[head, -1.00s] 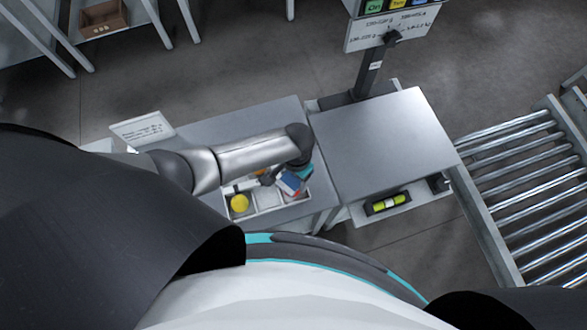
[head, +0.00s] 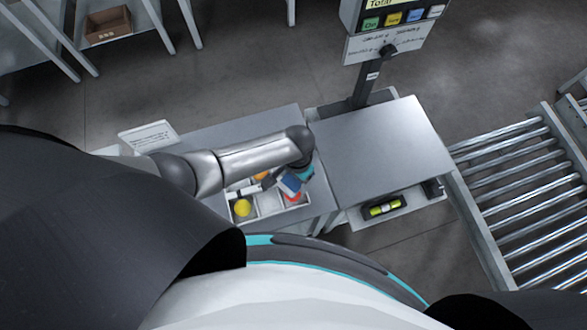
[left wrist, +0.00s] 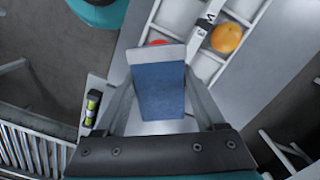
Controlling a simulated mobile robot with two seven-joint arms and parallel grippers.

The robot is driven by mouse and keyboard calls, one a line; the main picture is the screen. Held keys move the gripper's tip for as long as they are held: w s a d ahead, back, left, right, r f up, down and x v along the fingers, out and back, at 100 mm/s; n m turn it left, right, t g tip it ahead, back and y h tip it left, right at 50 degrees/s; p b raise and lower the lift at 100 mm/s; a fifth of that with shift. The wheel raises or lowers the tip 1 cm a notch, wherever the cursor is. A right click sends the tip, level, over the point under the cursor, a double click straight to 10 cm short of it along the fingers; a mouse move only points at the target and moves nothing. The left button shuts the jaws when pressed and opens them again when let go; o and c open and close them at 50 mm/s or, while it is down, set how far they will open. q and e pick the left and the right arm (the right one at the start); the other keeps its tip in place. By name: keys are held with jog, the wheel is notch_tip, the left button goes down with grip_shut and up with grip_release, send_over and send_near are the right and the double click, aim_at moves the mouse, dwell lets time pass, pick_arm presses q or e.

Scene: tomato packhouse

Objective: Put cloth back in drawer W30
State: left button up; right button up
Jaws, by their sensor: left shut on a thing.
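The cloth (left wrist: 160,92), a folded blue block with a pale grey end, is gripped between the fingers of my left gripper (left wrist: 163,80). In the head view the blue cloth (head: 289,184) shows beneath the end of my left arm, with my gripper (head: 284,180) partly hidden there. It is over the right part of an open white drawer (head: 257,216) with compartments. The drawer holds a yellow round thing (head: 243,208), a red thing (head: 293,197) and an orange round thing (left wrist: 226,38). The middle compartment looks empty. I cannot read a W30 label. My right gripper is not in view.
A grey bench top (head: 380,150) stands right of the drawer, with a signpost and screen (head: 392,45) behind it. A low open tray (head: 400,208) holds a yellow-green level (head: 384,208). A roller conveyor (head: 520,190) lies at the right.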

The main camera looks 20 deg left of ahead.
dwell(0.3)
pick_arm(q)
jog(key=w+a+r+n+b, duration=0.1)
jog(key=w+r+n+b, duration=0.2)
jog(key=w+r+b, duration=0.75)
jog(key=s+a+r+n+b, duration=0.1)
jog(key=s+a+r+b, duration=0.1)
jog(key=r, duration=0.5)
jog(key=s+a+r+n+b, duration=0.1)
jog(key=s+a+r+b, duration=0.2)
jog(key=r, duration=0.3)
jog(key=shift+s+a+r+b, duration=0.4)
jog(key=shift+s+a, duration=0.2)
jog(key=shift+s, duration=0.15)
jog(key=shift+a, duration=0.15)
